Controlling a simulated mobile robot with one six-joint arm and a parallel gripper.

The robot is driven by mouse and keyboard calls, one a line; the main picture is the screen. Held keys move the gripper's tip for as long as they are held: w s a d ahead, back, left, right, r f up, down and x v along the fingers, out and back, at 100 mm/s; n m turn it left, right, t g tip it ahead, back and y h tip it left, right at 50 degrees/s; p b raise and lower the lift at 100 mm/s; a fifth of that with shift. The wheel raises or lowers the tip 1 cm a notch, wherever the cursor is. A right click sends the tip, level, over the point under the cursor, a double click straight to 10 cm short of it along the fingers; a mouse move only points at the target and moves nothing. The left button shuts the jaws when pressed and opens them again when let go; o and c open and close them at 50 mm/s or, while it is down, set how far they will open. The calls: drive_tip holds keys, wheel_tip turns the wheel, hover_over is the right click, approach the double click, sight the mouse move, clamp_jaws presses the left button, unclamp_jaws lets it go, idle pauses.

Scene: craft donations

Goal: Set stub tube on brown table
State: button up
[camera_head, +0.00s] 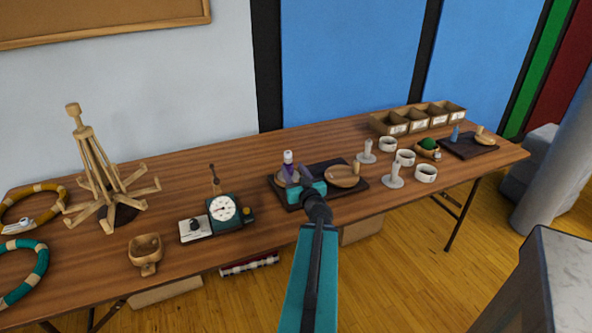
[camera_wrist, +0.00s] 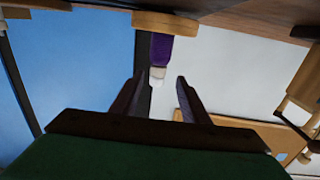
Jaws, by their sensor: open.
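A short purple tube with a white cap (camera_head: 288,164), which looks like the stub tube, stands upright on a round wooden dish on the dark tray. My gripper (camera_head: 298,178) is in front of it in the head view and hides its lower part. In the wrist view, which is upside down, the tube (camera_wrist: 161,50) shows just beyond my open fingers (camera_wrist: 160,82), roughly centred between them. The white cap lies near the fingertips, and I cannot tell if they touch it. The brown table (camera_head: 330,225) is long, with a wood-plank top.
The dark tray (camera_head: 350,190) also carries a wooden bowl (camera_head: 342,177). A dial scale (camera_head: 223,210) stands left of it. White cups (camera_head: 405,157) and pale stands (camera_head: 393,178) are to the right. A second dark tray (camera_head: 478,152) is farther right. Bare tabletop lies in front of the tray.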

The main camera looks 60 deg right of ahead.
drive_tip(key=shift+s+a+r+p, duration=0.2)
drive_tip(key=shift+s+a+p, duration=0.35)
drive_tip(key=shift+p, duration=2.6)
drive_tip(key=shift+s+a+f+p, duration=0.15)
drive_tip(key=shift+s+p, duration=0.15)
drive_tip(key=shift+p, duration=0.55)
